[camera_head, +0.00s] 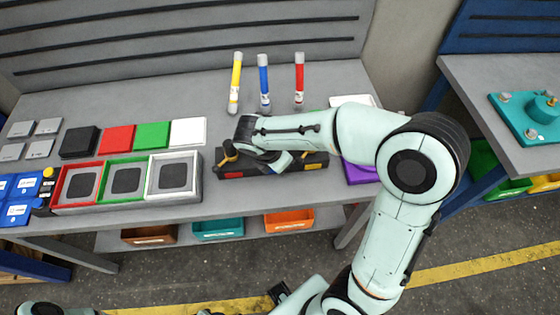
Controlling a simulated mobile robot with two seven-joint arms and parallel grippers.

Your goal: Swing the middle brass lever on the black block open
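The black block (262,172) lies near the front edge of the grey workbench, with a red patch at its left and an orange patch at its right. A brass lever (229,151) shows at the block's left end. My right arm comes in from the right over the block, and my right gripper (272,163) is down at the block's middle. My wrist covers the middle lever, so its position and any contact with the fingers are hidden. The fingertips are too small and covered to tell open from shut.
Yellow (235,82), blue (264,82) and red (299,80) marker-like tubes are behind the block. Framed trays (198,180) stand to its left, with coloured square plates behind them. A purple item (357,173) is at right, partly behind my arm. Bins sit below the bench.

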